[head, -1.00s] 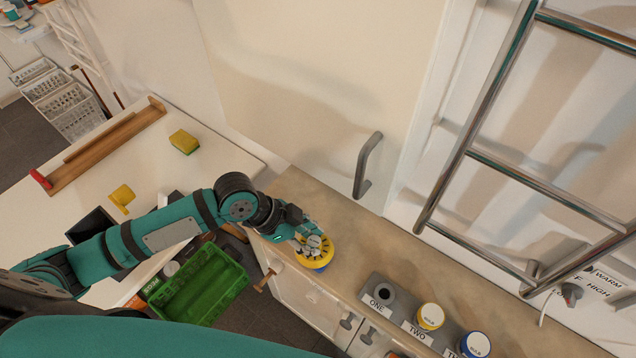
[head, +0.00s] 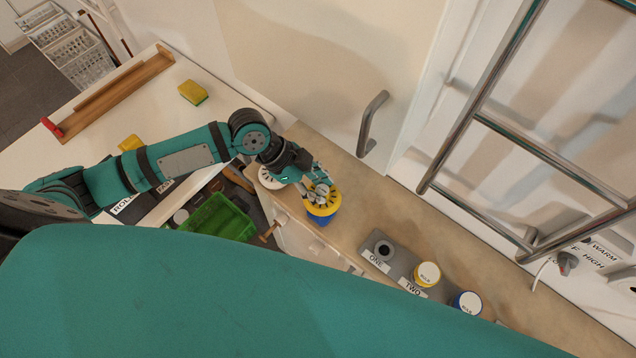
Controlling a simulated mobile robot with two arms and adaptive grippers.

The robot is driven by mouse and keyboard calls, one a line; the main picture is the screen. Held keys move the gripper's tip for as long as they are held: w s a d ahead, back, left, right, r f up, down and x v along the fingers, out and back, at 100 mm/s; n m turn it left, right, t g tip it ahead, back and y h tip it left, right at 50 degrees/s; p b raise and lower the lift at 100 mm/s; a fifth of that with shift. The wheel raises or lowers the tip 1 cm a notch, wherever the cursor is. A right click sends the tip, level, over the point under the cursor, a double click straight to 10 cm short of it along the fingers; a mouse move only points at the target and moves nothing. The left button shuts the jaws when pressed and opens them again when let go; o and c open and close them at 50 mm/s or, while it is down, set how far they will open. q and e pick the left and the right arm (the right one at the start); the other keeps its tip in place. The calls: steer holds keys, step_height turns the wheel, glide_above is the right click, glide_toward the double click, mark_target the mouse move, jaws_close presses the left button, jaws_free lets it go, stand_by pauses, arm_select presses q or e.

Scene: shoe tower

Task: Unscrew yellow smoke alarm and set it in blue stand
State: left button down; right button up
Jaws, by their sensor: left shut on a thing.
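The yellow smoke alarm (head: 334,199), a round ring with dark slots, is at the left part of the wooden counter. The blue stand (head: 320,220) shows directly beneath it; I cannot tell whether the alarm is fully seated or slightly above. My left gripper (head: 320,191) reaches down from the left over the alarm's middle and is shut on it, its fingers hiding the centre. A white slotted disc (head: 268,179) lies left of it, partly behind my wrist. My right gripper is not in view.
A metal ladder (head: 480,95) and a door handle (head: 369,125) rise behind. A green crate (head: 215,218) is below left. A yellow sponge (head: 192,92) lies on the white table.

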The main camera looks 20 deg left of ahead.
arm_select(q)
step_height(320, 180, down, 3)
steer(key=shift+b, duration=0.8)
steer(key=shift+f+b, duration=0.3)
steer(key=shift+f, duration=0.15)
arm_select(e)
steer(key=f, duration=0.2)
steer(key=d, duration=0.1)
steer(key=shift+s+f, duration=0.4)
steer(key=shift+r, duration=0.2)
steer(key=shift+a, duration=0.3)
arm_select(q)
steer(key=shift+p, duration=0.45)
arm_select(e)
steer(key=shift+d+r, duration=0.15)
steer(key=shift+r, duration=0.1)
arm_select(q)
steer(key=shift+f, duration=0.1)
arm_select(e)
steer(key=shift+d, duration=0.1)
arm_select(q)
steer(key=shift+f+b, duration=0.9)
steer(key=shift+f, duration=0.3)
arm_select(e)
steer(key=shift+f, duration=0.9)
